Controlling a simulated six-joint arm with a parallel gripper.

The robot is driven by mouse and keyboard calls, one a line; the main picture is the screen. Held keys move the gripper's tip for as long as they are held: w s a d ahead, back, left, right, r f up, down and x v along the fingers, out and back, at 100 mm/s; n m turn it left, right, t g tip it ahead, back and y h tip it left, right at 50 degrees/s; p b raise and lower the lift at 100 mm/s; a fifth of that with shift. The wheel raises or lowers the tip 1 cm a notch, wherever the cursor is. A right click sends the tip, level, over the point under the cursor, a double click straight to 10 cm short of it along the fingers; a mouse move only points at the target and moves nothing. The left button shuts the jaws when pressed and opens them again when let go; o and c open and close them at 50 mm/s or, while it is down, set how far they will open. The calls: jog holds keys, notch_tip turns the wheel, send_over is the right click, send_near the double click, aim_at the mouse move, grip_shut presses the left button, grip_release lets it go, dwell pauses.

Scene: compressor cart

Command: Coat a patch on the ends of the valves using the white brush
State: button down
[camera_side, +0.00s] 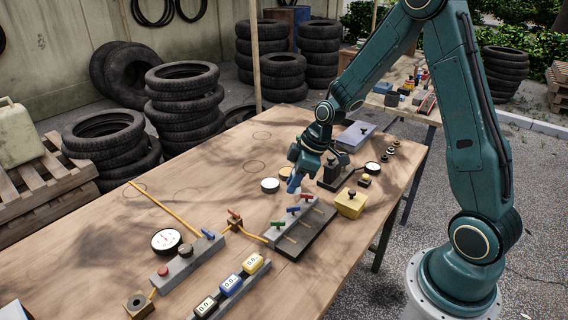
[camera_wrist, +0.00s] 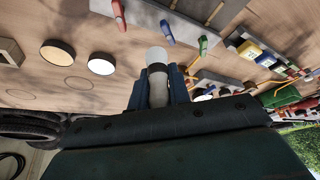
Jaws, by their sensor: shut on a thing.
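My gripper (camera_side: 295,183) is shut on the white brush, just above and behind the valve block. In the wrist view its fingers (camera_wrist: 160,90) clasp the brush (camera_wrist: 157,58), whose pale rounded end points away from the camera. The valves stand in a row on a dark base (camera_side: 309,236): a red one (camera_side: 308,197), a blue one (camera_side: 293,209) and a green one (camera_side: 277,223). The wrist view shows the red (camera_wrist: 118,14), blue (camera_wrist: 167,33) and green (camera_wrist: 203,45) handles beyond the brush, apart from it in the picture. I cannot tell whether their ends bear any coating.
A white-topped round tin (camera_side: 270,185) lies left of my gripper; another, tan inside, shows in the wrist view (camera_wrist: 58,52). A yellow box (camera_side: 351,203) stands right of the valves. A gauge (camera_side: 166,241) and display bar (camera_side: 230,286) lie nearer the camera. The table's left middle is mostly clear.

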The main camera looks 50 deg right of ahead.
jog(key=d+n, duration=0.1)
jog(key=s+d+n+g, duration=0.1)
jog(key=n, duration=0.1)
jog(key=s+d+n+y, duration=0.1)
jog(key=shift+s+d+f+n, duration=0.1)
jog(key=shift+s+d+n, duration=0.05)
jog(key=shift+s+n, duration=0.15)
jog(key=s+d+n+g, duration=0.1)
jog(key=n, duration=0.1)
jog(key=s+d+n, duration=0.1)
jog(key=n, duration=0.1)
jog(key=s+d+n+g, duration=0.1)
jog(key=n, duration=0.1)
jog(key=shift+s+d+r+g+y, duration=0.2)
jog(key=shift+s+d+g+y, duration=0.1)
jog(key=shift+y, duration=0.1)
